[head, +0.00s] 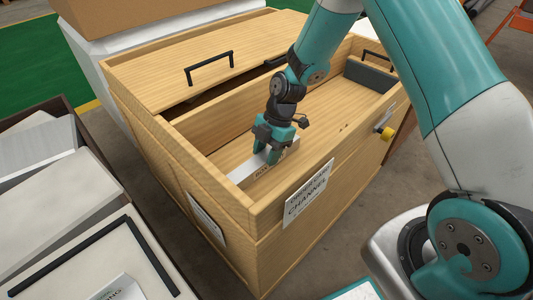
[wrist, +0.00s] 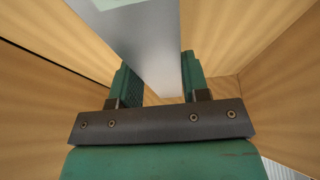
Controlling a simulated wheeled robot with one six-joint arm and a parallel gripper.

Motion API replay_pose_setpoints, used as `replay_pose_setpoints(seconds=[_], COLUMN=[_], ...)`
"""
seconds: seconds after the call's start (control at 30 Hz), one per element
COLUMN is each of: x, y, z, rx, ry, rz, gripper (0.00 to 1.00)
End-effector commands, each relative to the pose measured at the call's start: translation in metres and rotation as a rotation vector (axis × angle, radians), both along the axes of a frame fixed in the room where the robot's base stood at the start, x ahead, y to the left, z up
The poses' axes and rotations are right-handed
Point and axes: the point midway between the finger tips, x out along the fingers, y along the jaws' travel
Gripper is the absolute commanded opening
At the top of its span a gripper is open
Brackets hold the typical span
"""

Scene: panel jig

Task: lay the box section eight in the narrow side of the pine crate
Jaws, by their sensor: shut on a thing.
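The pine crate (head: 138,95) is a wooden box with an inner divider (head: 222,108), and the near compartment is uncovered. The box section (head: 246,171) is a straight light-grey bar with a partly hidden label starting "BOX". It is in the near compartment, towards its left end. My gripper (head: 267,155) reaches down into that compartment and is shut on the bar. In the wrist view, the grey bar (wrist: 150,50) runs between the green fingers of my gripper (wrist: 158,82), with wooden walls around. I cannot tell whether the bar touches the floor.
A wooden lid with a black handle (head: 209,68) covers much of the far compartment. A dark grey block (head: 370,76) sits at the near compartment's right end. A yellow knob (head: 385,132) and a "CHANNEL" label (head: 308,192) are on the near wall. Pale containers stand at left.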

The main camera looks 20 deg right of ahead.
Motion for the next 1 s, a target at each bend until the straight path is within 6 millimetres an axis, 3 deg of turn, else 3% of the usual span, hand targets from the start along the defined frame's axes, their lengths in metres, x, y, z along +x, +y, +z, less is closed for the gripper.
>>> replay_pose_setpoints(seconds=[0.27, 0.3, 0.4, 0.77, 1.0], x=[0.001, 0.001, 0.001, 0.002, 0.009], y=[0.000, 0.000, 0.000, -0.001, -0.017], z=[-0.001, -0.002, -0.001, 0.005, 0.048], rx=[0.000, 0.000, 0.000, 0.000, 0.000], ry=[-0.002, -0.002, -0.002, -0.003, -0.007], rz=[0.000, 0.001, 0.001, 0.000, -0.002], gripper=[0.10, 0.45, 0.68, 0.68, 0.68])
